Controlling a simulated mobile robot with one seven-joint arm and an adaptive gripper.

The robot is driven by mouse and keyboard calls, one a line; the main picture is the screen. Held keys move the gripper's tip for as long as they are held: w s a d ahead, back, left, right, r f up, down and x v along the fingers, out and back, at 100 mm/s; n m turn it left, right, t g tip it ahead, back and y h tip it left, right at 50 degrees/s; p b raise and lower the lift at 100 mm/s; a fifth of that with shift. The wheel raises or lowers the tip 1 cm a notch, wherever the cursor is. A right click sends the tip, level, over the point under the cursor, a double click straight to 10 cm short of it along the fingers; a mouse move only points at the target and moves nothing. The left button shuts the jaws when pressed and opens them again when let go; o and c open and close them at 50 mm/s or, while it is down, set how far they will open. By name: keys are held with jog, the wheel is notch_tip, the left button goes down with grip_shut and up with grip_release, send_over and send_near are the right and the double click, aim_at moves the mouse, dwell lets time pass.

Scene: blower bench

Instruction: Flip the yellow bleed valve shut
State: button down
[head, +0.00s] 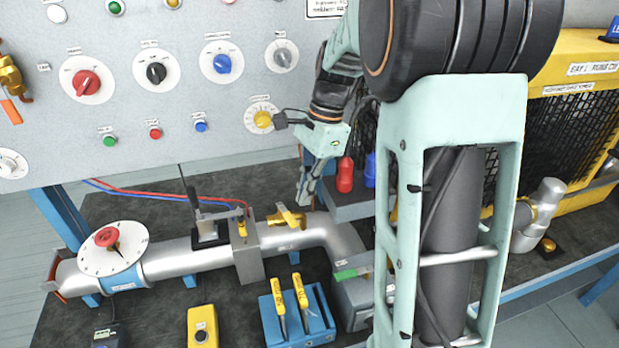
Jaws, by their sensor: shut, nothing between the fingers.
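A yellow valve (287,218), which looks like the bleed valve, sits on top of the grey pipe just right of the flange block. Its small lever lies across the pipe, but the exact angle is hard to tell. My gripper (305,198) points down just above and to the right of this valve. Its fingers are shut with nothing held. I cannot tell whether the fingertips touch the lever.
Left along the pipe (180,260) stand a dark upright lever (193,202) and a dial with a red knob (106,238). A red cylinder (345,175) and a blue one stand right of my gripper. A blue holder (322,330) with yellow-handled tools lies in front. The control panel (120,125) rises behind.

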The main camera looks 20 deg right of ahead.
aim_at(290, 219)
jog(key=x, duration=0.3)
jog(key=shift+f, duration=0.3)
jog(key=shift+s+a+m+p, duration=0.45)
jog(key=shift+s+a+m, duration=0.1)
jog(key=shift+a+m, duration=0.2)
jog(key=shift+w+d, duration=0.1)
jog(key=shift+d, duration=0.05)
